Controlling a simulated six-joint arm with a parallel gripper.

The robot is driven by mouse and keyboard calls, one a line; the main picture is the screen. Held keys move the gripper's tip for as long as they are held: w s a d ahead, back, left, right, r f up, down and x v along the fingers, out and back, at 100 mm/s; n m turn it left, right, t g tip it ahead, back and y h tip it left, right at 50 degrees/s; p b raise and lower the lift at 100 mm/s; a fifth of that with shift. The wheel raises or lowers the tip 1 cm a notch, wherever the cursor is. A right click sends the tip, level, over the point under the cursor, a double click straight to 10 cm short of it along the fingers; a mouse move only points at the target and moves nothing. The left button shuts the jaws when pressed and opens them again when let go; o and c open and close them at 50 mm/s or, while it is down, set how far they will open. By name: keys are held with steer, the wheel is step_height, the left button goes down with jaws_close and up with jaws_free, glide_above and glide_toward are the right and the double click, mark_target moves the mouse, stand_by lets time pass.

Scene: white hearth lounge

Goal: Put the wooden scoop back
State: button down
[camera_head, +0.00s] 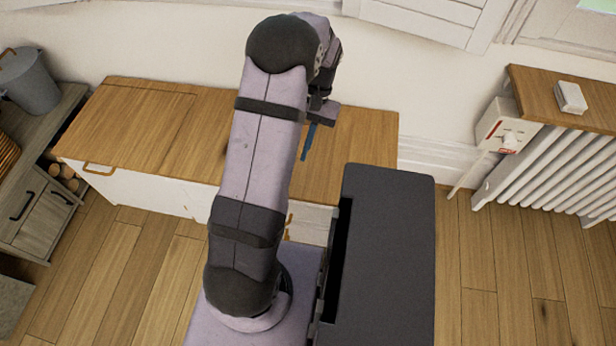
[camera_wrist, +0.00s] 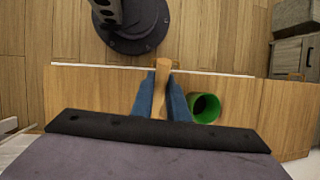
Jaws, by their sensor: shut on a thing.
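In the wrist view the wooden scoop (camera_wrist: 161,68) shows as a narrow light-brown piece between the two blue fingers. My gripper (camera_wrist: 162,82) is shut on it, above the wooden cabinet top (camera_wrist: 95,90). A green cylindrical container (camera_wrist: 204,107) stands on the top just right of the fingers, apart from them, its open mouth visible. In the head view my gripper (camera_head: 308,142) is over the right part of the cabinet top (camera_head: 358,140), with one blue finger visible. My arm hides the green container and the scoop there.
The left part of the cabinet top looks clear. A grey bucket (camera_head: 30,82) stands on a grey cabinet (camera_head: 48,205) at the far left. A white radiator (camera_head: 560,175) with a wooden shelf (camera_head: 545,90) is at the right. The wall runs close behind the cabinet.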

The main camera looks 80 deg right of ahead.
steer(key=shift+s+a+f, duration=0.1)
steer(key=shift+s+f, duration=0.1)
steer(key=shift+f, duration=0.65)
steer(key=shift+s+a+f, duration=0.1)
steer(key=shift+s+f, duration=0.15)
steer(key=shift+f, duration=0.65)
steer(key=shift+s+a+f, duration=0.1)
steer(key=shift+s+f, duration=0.1)
steer(key=shift+f, duration=0.65)
steer(key=shift+f+b, duration=0.3)
steer(key=shift+f, duration=4.65)
steer(key=shift+f, duration=0.15)
steer(key=c, duration=1.7)
jaws_free()
steer(key=v, duration=1.2)
steer(key=shift+s, duration=0.1)
